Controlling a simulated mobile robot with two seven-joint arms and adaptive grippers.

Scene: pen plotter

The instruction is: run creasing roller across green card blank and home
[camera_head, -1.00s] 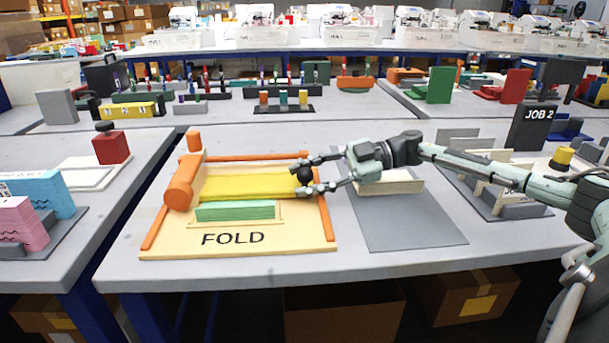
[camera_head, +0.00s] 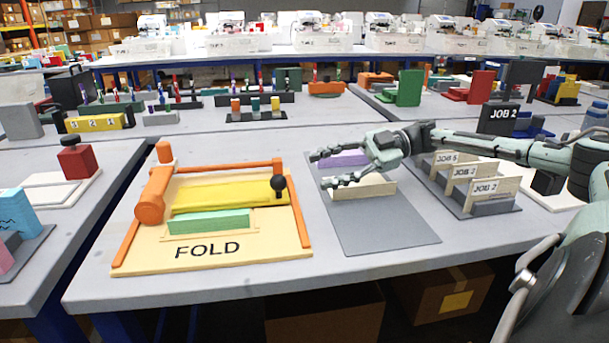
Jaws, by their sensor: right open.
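A cream board marked FOLD (camera_head: 290,247) has orange side rails. A green card blank (camera_head: 208,223) stands low in a cream frame at its front. Behind the card lies a wide yellow bar (camera_head: 225,197). A thick orange roller (camera_head: 150,208) sits at the board's left rail. A black knob (camera_head: 278,184) is by the bar's right end, next to the right rail. Which part is the creasing roller I cannot tell for sure. My right gripper (camera_head: 322,169) is open and empty, pointing left, right of the knob and apart from it. My left gripper is out of view.
A grey mat (camera_head: 385,232) right of the board carries a cream block and a purple piece. Beyond it stands a rack of JOB-labelled dividers (camera_head: 470,187). A red stamp-like block (camera_head: 76,158) is at the left. The table's front strip is clear.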

